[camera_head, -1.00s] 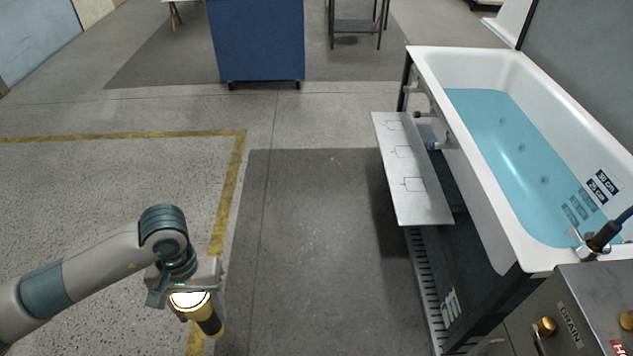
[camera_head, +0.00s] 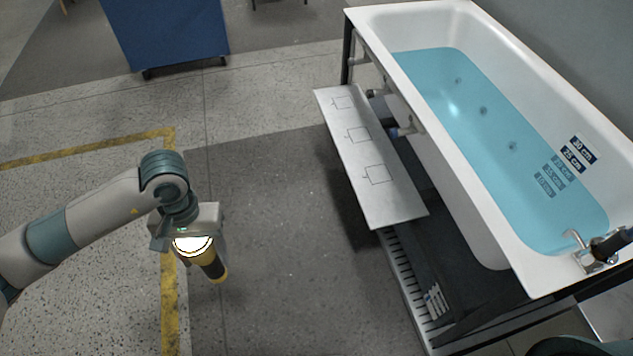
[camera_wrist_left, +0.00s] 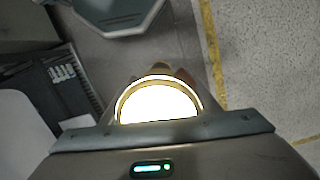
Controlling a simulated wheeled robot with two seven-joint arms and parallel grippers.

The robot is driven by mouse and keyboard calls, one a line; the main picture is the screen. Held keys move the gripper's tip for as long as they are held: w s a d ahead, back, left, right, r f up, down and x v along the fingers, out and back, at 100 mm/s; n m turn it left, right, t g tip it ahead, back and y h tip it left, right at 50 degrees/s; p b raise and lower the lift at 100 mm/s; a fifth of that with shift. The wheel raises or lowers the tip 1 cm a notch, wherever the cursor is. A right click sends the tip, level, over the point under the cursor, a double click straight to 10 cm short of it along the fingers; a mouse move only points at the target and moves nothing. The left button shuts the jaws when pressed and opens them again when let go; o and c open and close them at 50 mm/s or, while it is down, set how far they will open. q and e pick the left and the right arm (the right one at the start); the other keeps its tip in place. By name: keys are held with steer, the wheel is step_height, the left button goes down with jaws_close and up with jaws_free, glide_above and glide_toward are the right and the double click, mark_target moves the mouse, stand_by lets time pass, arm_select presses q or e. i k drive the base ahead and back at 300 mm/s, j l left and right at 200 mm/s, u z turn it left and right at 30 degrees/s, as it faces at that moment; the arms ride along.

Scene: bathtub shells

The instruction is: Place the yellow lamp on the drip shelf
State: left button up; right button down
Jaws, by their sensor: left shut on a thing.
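My left gripper (camera_head: 192,236) is shut on the yellow lamp (camera_head: 213,268) and holds it in the air over the floor. The lamp has a bright lit face, a yellow body and a dark grip, and hangs tilted. In the left wrist view the lit lamp (camera_wrist_left: 158,104) shows just past the gripper's edge; the fingertips are hidden there. The drip shelf (camera_head: 397,205) is a pale narrow board along the tub's near side, bare except for several drawn outlines. It lies to the right of the lamp, well apart. My right gripper does not show.
The white bathtub (camera_head: 440,125) with blue water stands right of the shelf. Pipe fittings stick out between tub and shelf. A slatted lower rack (camera_head: 412,290) runs below. A blue cabinet (camera_head: 165,35) stands at the back. The floor between lamp and shelf is clear.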

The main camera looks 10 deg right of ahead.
mark_target(389, 207)
steer(key=i+z, duration=0.35)
steer(key=i+l+z, duration=0.1)
steer(key=z, duration=0.3)
steer(key=i+j+z, duration=0.1)
steer(key=i+z, duration=0.25)
steer(key=k, duration=0.1)
